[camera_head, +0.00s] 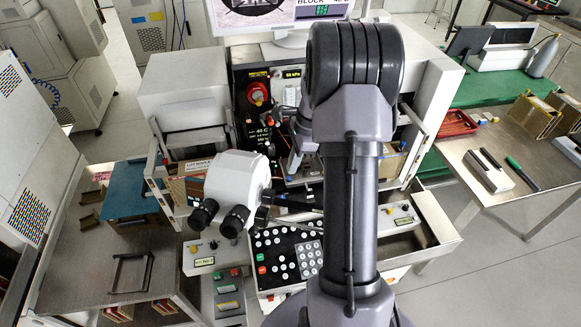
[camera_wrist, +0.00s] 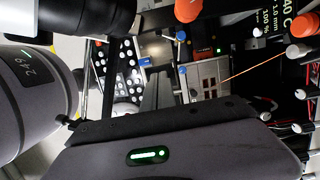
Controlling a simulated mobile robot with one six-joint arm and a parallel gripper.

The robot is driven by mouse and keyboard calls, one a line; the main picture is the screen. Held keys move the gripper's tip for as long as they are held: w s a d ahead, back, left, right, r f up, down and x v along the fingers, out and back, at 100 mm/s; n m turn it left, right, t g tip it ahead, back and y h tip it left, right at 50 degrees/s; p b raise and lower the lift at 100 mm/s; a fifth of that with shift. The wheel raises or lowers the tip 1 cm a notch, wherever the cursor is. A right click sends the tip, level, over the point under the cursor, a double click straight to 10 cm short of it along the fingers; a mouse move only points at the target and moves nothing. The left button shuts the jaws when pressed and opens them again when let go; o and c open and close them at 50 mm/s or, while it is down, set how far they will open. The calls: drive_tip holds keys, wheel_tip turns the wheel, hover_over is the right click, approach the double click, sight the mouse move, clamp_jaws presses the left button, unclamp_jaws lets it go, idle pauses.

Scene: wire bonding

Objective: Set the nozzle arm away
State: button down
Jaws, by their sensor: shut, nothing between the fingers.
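My gripper (camera_wrist: 156,78) shows in the wrist view as two dark grey fingers close together, shut and empty, pointing into the bonding machine. To their right are a grey block with square openings (camera_wrist: 209,79) and a thin orange line (camera_wrist: 255,68) running up to a white post with an orange cap (camera_wrist: 299,28). I cannot tell for certain which part is the nozzle arm. In the head view the bonding machine (camera_head: 181,103) stands in the middle, and my arm covers much of its working area.
The microscope head (camera_head: 236,187) juts out at the machine's front, above the key panel (camera_head: 288,257). A red knob (camera_head: 258,93) is on its face. A red tray (camera_head: 456,123) lies on the right side. A metal table (camera_head: 95,270) is at the left.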

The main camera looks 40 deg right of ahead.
drive_tip(key=s+d+f+t+y+b, duration=0.1)
drive_tip(key=b, duration=0.4)
drive_tip(key=s+d+f+m+t+y+b, duration=0.1)
drive_tip(key=d+y+b, duration=0.1)
drive_tip(key=b, duration=0.2)
drive_tip(key=s+d+f+t+y+b, duration=0.1)
drive_tip(key=f+t+y+b, duration=0.1)
drive_tip(key=b, duration=0.3)
drive_tip(key=shift+s+d+b, duration=0.25)
drive_tip(key=shift+d+b, duration=0.05)
drive_tip(key=shift+d, duration=0.05)
drive_tip(key=b+x, duration=0.4)
drive_tip(key=x, duration=0.6)
drive_tip(key=shift+w+a+r+b, duration=0.1)
drive_tip(key=shift+w+a+b, duration=0.1)
drive_tip(key=shift+b, duration=0.2)
drive_tip(key=shift+w+a+r+b, duration=0.15)
drive_tip(key=shift+w+a+b, duration=0.4)
drive_tip(key=shift+w+a, duration=0.4)
drive_tip(key=shift+w+a+r, duration=0.15)
drive_tip(key=shift+a, duration=0.35)
